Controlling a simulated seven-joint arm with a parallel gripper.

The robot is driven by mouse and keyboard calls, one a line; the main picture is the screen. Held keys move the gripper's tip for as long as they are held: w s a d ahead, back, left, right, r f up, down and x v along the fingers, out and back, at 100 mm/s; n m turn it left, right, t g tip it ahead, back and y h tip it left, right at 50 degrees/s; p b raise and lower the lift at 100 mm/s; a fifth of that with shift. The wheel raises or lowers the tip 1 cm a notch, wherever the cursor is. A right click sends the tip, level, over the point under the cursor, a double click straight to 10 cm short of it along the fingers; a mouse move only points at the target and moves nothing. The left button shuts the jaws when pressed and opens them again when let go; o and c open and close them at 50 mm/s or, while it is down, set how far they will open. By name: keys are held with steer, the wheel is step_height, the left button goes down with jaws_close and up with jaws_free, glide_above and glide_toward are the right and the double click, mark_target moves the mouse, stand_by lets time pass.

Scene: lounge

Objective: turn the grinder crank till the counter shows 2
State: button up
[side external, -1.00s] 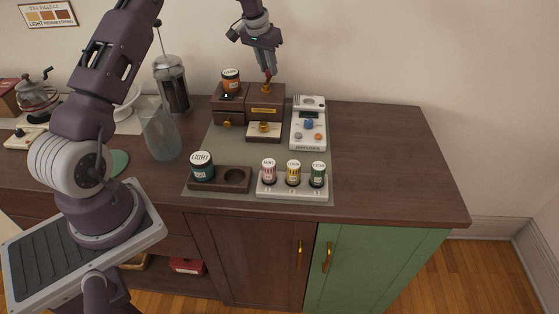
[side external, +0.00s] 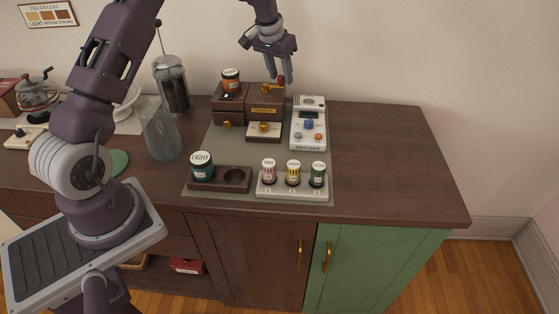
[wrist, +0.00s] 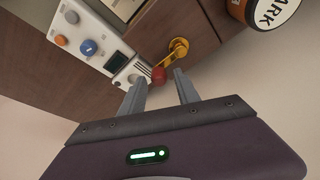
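The grinder (side external: 265,98) is a brown wooden box with a brass plate, at the back of the counter. Its brass crank (wrist: 179,49) ends in a red knob (wrist: 158,75), also visible at the box's top right in the side view (side external: 281,81). My gripper (side external: 279,78) is over the crank, fingers pointing down. In the wrist view, my gripper (wrist: 157,86) has its fingers apart, with the knob near and between their tips; contact cannot be told. I cannot read a count on the grinder.
A white device (side external: 308,132) with knobs and a dark display stands right of the grinder. Three small jars stand on a white tray (side external: 293,193) in front. The counter's right end is clear.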

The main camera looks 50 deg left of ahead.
steer(key=shift+r, duration=0.1)
steer(key=shift+r, duration=3.45)
steer(key=s+d+r+m+t, duration=0.1)
steer(key=s+d+r, duration=1.2)
steer(key=s+d, duration=0.15)
steer(key=s+d+f, duration=0.1)
steer(key=s+d, duration=0.1)
steer(key=s, duration=0.6)
steer(key=s+d+f+m+t, duration=0.1)
steer(key=s+d+f, duration=0.1)
steer(key=s, duration=0.6)
steer(key=s+d+f+m, duration=0.1)
steer(key=s+d+f, duration=0.1)
steer(key=s, duration=0.6)
steer(key=shift+s+d+h, duration=0.3)
steer(key=shift+d+h, duration=0.1)
steer(key=shift+d, duration=0.15)
steer(key=shift+o, duration=0.4)
steer(key=shift+r, duration=0.1)
